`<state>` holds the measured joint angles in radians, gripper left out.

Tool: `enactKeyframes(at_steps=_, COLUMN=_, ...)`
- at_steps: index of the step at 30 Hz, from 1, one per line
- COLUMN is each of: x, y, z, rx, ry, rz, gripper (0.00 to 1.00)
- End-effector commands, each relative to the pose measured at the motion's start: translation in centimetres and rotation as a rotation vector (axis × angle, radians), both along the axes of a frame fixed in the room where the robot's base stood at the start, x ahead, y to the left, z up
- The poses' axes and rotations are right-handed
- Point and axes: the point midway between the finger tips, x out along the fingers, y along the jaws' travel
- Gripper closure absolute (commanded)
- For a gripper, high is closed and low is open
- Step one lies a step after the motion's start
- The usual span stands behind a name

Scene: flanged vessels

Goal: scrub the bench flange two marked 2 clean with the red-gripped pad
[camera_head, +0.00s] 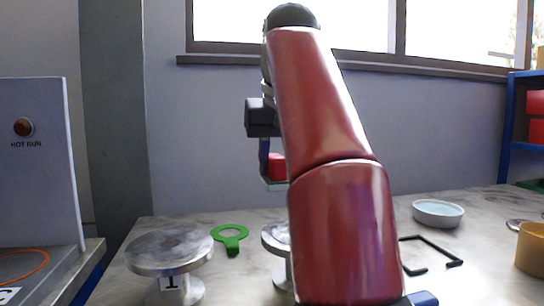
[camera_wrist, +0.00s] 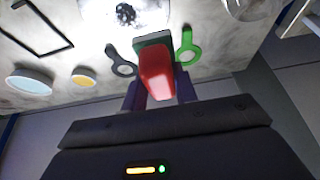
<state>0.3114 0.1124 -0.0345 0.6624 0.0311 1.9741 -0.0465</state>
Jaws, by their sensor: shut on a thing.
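My gripper (camera_head: 266,158) is shut on the red grip (camera_head: 277,167) of the pad and holds it in the air above the bench. In the wrist view the red grip (camera_wrist: 157,72) sits between the fingers, with the dark green pad (camera_wrist: 152,39) at its far end. Bench flange two (camera_head: 273,239) is mostly hidden behind my arm in the head view; its mark is not visible. In the wrist view a bright flange top (camera_wrist: 112,14), apparently the same one, carries a dark speckled patch (camera_wrist: 125,13). The pad is apart from it.
A flange marked 1 (camera_head: 170,250) stands at left, near a green ring-ended tool (camera_head: 230,236). A grey ring-ended tool (camera_wrist: 122,66) shows in the wrist view. A pale dish (camera_head: 438,213), black frame (camera_head: 455,262) and orange cup (camera_head: 531,250) are at right.

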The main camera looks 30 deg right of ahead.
Motion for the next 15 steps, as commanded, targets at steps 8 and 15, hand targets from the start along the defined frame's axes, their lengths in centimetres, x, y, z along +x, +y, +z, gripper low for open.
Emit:
enactKeyframes(at_steps=8, x=-0.2, y=0.1, z=-2.3, rx=0.001, ry=0.003, rz=0.001, gripper=0.98)
enactKeyframes(at_steps=15, x=-0.1, y=0.0, z=-5.0, rx=0.0, ry=0.001, rz=0.001, gripper=0.98)
